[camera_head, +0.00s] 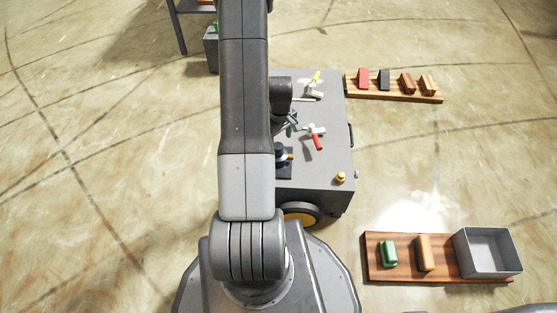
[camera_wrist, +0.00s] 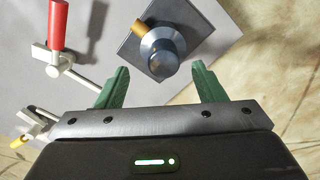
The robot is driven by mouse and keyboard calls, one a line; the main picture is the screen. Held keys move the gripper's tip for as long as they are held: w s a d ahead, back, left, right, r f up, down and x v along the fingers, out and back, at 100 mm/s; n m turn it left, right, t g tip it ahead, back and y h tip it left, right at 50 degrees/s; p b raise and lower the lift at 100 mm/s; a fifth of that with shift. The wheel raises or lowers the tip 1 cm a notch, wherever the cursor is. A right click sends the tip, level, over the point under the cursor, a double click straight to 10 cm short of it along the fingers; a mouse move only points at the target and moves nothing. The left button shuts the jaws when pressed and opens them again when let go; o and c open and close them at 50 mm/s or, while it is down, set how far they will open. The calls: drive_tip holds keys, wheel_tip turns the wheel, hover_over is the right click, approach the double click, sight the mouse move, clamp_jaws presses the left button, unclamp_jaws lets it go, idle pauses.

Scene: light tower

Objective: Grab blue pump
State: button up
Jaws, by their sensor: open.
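The blue pump (camera_wrist: 158,50) is a rounded blue-grey body with a yellow-orange end piece, set on a dark square plate (camera_wrist: 135,47) on top of the grey cart. It also shows in the head view (camera_head: 282,154), partly hidden by my arm. My gripper (camera_wrist: 161,80) is open, with its two green fingers apart. In the wrist view the pump lies just beyond the fingertips and roughly between them. I cannot tell the height of the fingers over it. In the head view my gripper is mostly hidden behind my arm.
On the grey cart (camera_head: 325,182) are a red-handled valve (camera_head: 317,140), a yellow-handled valve (camera_head: 315,84) and a small orange knob (camera_head: 340,178).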

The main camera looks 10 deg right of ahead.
sight(278, 146)
drive_tip(key=f+b, duration=0.1)
drive_tip(key=f, duration=0.2)
drive_tip(key=f+b, duration=0.1)
drive_tip(key=f, duration=0.1)
drive_tip(key=shift+w+a+f+b, duration=0.1)
drive_tip(key=shift+a+f+b, duration=0.2)
drive_tip(key=shift+b, duration=0.05)
drive_tip(key=shift+r, duration=0.1)
clamp_jaws()
